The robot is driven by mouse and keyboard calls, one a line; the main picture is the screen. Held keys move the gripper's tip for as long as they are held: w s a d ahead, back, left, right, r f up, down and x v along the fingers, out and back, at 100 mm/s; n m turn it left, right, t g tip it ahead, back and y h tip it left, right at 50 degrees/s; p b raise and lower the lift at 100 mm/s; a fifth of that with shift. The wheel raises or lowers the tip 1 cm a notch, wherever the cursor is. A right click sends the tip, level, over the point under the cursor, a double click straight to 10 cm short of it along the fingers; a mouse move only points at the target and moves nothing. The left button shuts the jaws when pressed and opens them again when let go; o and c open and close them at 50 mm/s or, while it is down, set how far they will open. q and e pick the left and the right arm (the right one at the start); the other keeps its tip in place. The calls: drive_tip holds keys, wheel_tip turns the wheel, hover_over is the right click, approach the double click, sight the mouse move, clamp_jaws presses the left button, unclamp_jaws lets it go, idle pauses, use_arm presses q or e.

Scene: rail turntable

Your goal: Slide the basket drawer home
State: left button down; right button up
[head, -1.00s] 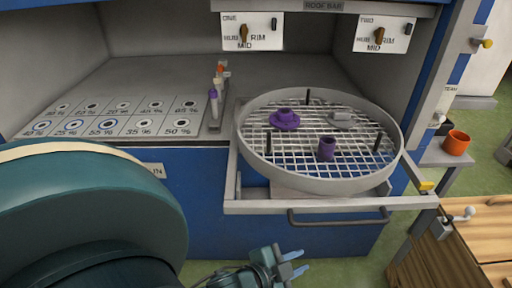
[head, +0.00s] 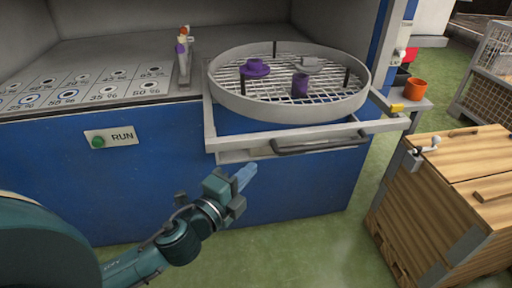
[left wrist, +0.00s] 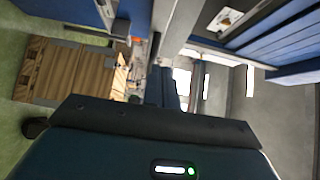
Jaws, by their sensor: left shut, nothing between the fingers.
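The round wire-mesh basket (head: 220,97) sits on the grey drawer frame (head: 222,143), which sticks out from the blue cabinet front. It holds two purple parts (head: 255,68) (head: 300,86) and a grey part (head: 309,65). The dark bar handle (head: 318,144) runs along the drawer's front. My left gripper (head: 246,174) is shut and empty, its blue fingertips just below and left of the handle, apparently clear of it. My right gripper is not in view.
A wooden crate (head: 452,200) with a metal latch stands at the right. An orange cup (head: 415,89) is on a small side shelf (head: 411,105). A RUN button panel (head: 111,137) is on the cabinet front. Green floor shows between cabinet and crate.

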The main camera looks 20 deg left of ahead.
use_arm(q)
approach(267, 139)
drive_tip(key=w+d, duration=0.3)
drive_tip(key=shift+w+a, duration=0.6)
drive_tip(key=shift+w, duration=0.3)
drive_tip(key=shift+w+a+f, duration=0.1)
drive_tip(key=shift+w+a, duration=0.2)
drive_tip(key=shift+w, duration=0.15)
